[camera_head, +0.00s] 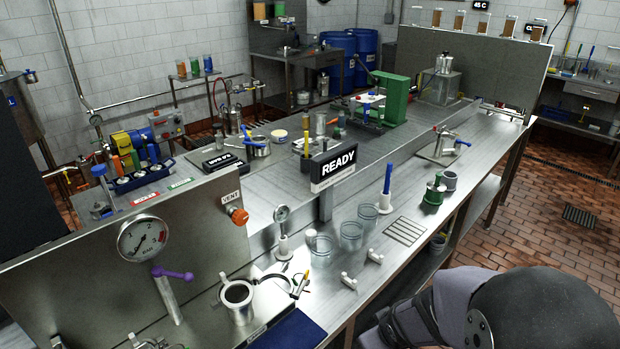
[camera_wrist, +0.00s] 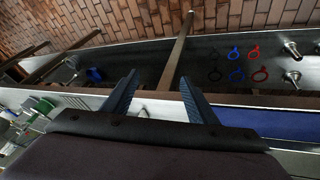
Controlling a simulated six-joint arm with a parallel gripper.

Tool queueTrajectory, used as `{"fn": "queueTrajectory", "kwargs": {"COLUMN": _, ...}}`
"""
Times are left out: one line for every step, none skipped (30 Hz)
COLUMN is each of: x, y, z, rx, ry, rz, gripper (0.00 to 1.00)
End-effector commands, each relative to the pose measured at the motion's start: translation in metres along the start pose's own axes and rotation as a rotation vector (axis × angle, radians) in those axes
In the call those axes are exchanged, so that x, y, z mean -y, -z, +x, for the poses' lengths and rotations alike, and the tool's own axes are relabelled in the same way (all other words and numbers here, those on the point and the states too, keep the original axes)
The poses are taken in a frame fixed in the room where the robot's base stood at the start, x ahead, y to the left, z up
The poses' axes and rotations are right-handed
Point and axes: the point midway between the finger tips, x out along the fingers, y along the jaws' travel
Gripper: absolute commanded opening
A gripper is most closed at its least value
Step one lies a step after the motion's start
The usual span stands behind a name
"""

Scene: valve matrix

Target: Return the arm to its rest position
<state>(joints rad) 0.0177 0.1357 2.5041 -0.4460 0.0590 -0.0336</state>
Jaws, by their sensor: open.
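My gripper (camera_wrist: 158,78) shows in the wrist view with its two dark blue fingers spread apart and nothing between them. Beyond the fingers are the edge of the steel bench, a shelf and the brick floor. In the camera_head view, a dark rounded part and grey links of my arm fill the bottom right corner, over the bench's front side. My gripper is not visible there.
The steel bench (camera_head: 440,185) carries a READY sign (camera_head: 333,163), clear glass jars (camera_head: 352,236), a slotted plate (camera_head: 405,231) and white fittings (camera_head: 348,281). A pressure gauge (camera_head: 143,238) is at left. In the wrist view, red and blue ring-shaped handles (camera_wrist: 257,53) lie beyond the fingers.

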Motion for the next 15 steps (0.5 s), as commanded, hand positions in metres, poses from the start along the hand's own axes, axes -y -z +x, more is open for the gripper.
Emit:
{"fn": "queueTrajectory", "kwargs": {"x": 0.000, "y": -0.015, "z": -0.009, "rx": 0.056, "ry": -0.006, "rz": 0.065, "gripper": 0.53}}
{"fn": "queueTrajectory", "kwargs": {"x": 0.002, "y": -0.025, "z": -0.015, "rx": 0.096, "ry": -0.004, "rz": 0.106, "gripper": 0.53}}
{"fn": "queueTrajectory", "kwargs": {"x": 0.005, "y": -0.037, "z": -0.022, "rx": 0.144, "ry": 0.003, "rz": 0.158, "gripper": 0.53}}
{"fn": "queueTrajectory", "kwargs": {"x": 0.009, "y": -0.046, "z": -0.028, "rx": 0.180, "ry": 0.010, "rz": 0.194, "gripper": 0.53}}
{"fn": "queueTrajectory", "kwargs": {"x": 0.014, "y": -0.054, "z": -0.034, "rx": 0.212, "ry": 0.019, "rz": 0.228, "gripper": 0.53}}
{"fn": "queueTrajectory", "kwargs": {"x": 0.020, "y": -0.064, "z": -0.041, "rx": 0.252, "ry": 0.034, "rz": 0.270, "gripper": 0.53}}
{"fn": "queueTrajectory", "kwargs": {"x": 0.025, "y": -0.070, "z": -0.046, "rx": 0.280, "ry": 0.045, "rz": 0.298, "gripper": 0.53}}
{"fn": "queueTrajectory", "kwargs": {"x": 0.030, "y": -0.075, "z": -0.051, "rx": 0.303, "ry": 0.057, "rz": 0.323, "gripper": 0.53}}
{"fn": "queueTrajectory", "kwargs": {"x": 0.037, "y": -0.082, "z": -0.057, "rx": 0.334, "ry": 0.073, "rz": 0.353, "gripper": 0.53}}
{"fn": "queueTrajectory", "kwargs": {"x": 0.041, "y": -0.086, "z": -0.061, "rx": 0.352, "ry": 0.083, "rz": 0.371, "gripper": 0.53}}
{"fn": "queueTrajectory", "kwargs": {"x": 0.045, "y": -0.089, "z": -0.065, "rx": 0.370, "ry": 0.094, "rz": 0.388, "gripper": 0.53}}
{"fn": "queueTrajectory", "kwargs": {"x": 0.050, "y": -0.093, "z": -0.069, "rx": 0.389, "ry": 0.106, "rz": 0.406, "gripper": 0.53}}
{"fn": "queueTrajectory", "kwargs": {"x": 0.053, "y": -0.095, "z": -0.072, "rx": 0.400, "ry": 0.114, "rz": 0.417, "gripper": 0.53}}
{"fn": "queueTrajectory", "kwargs": {"x": 0.056, "y": -0.097, "z": -0.074, "rx": 0.410, "ry": 0.121, "rz": 0.425, "gripper": 0.53}}
{"fn": "queueTrajectory", "kwargs": {"x": 0.059, "y": -0.099, "z": -0.076, "rx": 0.420, "ry": 0.128, "rz": 0.435, "gripper": 0.53}}
